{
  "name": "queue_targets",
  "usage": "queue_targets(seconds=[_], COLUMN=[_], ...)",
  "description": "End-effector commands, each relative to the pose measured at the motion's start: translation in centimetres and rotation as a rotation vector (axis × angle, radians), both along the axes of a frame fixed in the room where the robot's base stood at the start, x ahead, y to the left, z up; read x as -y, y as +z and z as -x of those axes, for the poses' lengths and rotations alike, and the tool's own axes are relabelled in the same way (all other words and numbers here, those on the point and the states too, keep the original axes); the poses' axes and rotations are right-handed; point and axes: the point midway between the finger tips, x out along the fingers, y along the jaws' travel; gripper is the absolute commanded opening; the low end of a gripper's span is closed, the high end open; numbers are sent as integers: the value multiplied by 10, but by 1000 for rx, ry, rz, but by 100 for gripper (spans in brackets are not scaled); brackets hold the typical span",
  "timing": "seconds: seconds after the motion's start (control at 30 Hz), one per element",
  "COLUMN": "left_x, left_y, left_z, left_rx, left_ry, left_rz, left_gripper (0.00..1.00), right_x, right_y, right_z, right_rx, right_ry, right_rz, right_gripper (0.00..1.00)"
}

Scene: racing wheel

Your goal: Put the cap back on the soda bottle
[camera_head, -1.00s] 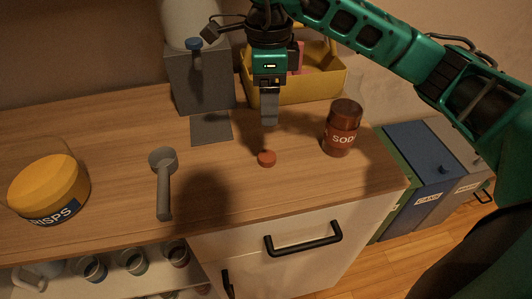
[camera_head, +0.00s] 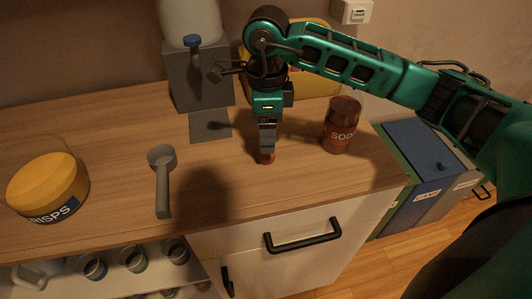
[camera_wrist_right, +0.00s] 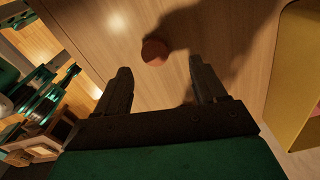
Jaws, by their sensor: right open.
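The red-orange cap (camera_head: 266,158) lies on the wooden counter, partly hidden by my right gripper in the head view. In the right wrist view the cap (camera_wrist_right: 154,52) lies a little beyond the fingertips, between their lines. My right gripper (camera_head: 267,150) points down just above the cap. It is open and empty in the right wrist view (camera_wrist_right: 160,75). The brown soda bottle (camera_head: 342,125), labelled SODA, stands upright on the counter to the right of the gripper. My left gripper is not in view.
A grey scoop (camera_head: 163,180) lies left of the cap, and a yellow-lidded crisps tub (camera_head: 47,187) stands further left. A grey dispenser (camera_head: 198,75) and a yellow box (camera_head: 318,85) stand behind. The counter's front edge is near, above a drawer handle (camera_head: 303,236).

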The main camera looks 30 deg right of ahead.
Motion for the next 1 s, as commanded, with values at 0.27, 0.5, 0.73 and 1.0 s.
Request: queue_targets(seconds=[0.27,0.5,0.73,1.0], left_x=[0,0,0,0], left_y=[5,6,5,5], left_z=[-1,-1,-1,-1], left_rx=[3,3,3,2], left_ry=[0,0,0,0], left_rz=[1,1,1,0], left_gripper=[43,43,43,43], right_x=[-4,-4,-4,-4], right_y=[-27,-51,-52,-52], right_z=[7,6,6,6], right_rx=[-6,-2,0,0], right_ry=[0,-1,0,-1], right_rz=[1,-1,0,0], right_gripper=[70,70,70,55])
